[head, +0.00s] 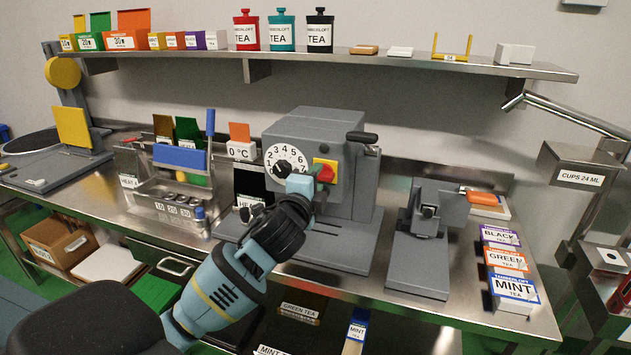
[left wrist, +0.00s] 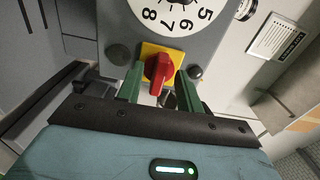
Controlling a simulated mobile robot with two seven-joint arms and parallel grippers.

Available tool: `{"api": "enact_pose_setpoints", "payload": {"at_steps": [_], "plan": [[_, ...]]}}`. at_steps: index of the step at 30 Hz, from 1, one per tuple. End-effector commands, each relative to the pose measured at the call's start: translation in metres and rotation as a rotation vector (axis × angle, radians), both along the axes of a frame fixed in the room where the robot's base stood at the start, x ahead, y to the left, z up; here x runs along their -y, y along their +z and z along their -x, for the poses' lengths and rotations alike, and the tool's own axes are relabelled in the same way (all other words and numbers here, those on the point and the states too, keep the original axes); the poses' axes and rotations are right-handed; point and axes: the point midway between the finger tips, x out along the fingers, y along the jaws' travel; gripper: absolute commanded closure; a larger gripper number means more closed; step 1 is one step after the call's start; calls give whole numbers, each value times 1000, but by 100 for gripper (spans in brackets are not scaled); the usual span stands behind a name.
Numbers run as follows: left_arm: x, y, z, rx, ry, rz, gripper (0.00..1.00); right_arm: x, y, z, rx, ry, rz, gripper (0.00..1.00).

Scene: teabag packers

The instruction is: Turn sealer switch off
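The sealer is a grey machine (head: 312,135) with a white numbered dial (head: 287,160) on its front. Its switch is a red rotary knob (head: 325,173) on a yellow plate; it also shows in the left wrist view (left wrist: 158,70), its grip pointing toward the camera and slightly tilted. My left gripper (left wrist: 160,88) is at the switch, with one green finger on each side of the red knob. The fingers are apart, with a small gap beside the knob, and I see no clear contact. In the head view the gripper (head: 318,190) partly covers the knob. My right gripper is not in view.
A black-handled lever (head: 362,137) sticks out at the sealer's upper right. A teabag holder with a blue bar (head: 180,157) stands left. A shelf (head: 300,58) runs above.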

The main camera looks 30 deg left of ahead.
Motion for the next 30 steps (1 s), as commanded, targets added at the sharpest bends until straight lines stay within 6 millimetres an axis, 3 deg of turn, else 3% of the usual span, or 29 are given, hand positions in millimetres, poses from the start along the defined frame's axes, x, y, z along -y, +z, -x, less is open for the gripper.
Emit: {"api": "enact_pose_setpoints", "payload": {"at_steps": [8, 21, 30], "plan": [[2, -1, 9, -1, -1, -2, 64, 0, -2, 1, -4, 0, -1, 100], [16, -1, 66, -1, -1, -1, 64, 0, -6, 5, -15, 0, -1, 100], [18, 0, 76, -1, 0, 0, 64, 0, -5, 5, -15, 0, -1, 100]]}}
